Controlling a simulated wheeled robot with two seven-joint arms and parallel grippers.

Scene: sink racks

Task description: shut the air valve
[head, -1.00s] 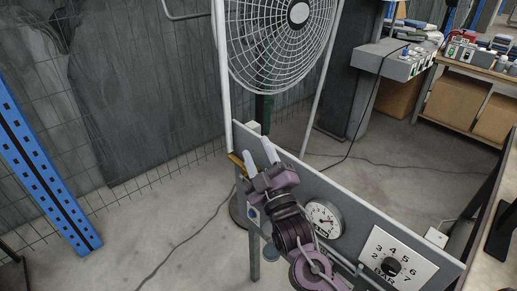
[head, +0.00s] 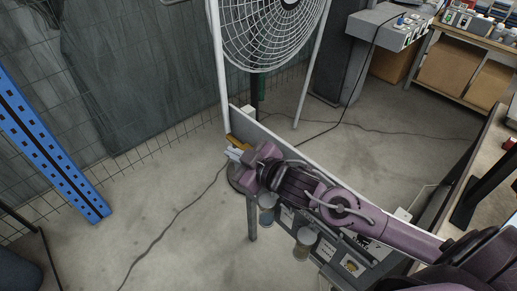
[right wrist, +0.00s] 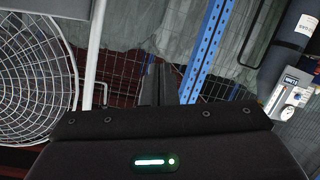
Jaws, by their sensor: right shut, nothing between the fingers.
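I cannot tell whether the fingers touch the lever. The valve body is hidden behind the gripper. In the right wrist view my dark gripper housing fills the bottom, and the lever cannot be made out. My left gripper is not in view.
A caged fan (head: 268,30) stands behind the panel. Clear bowls (head: 303,245) hang below it, and my right arm covers much of its front. A blue perforated post (head: 50,155) is at left. A bench with boxes (head: 455,80) is at back right. The floor at left is mostly clear.

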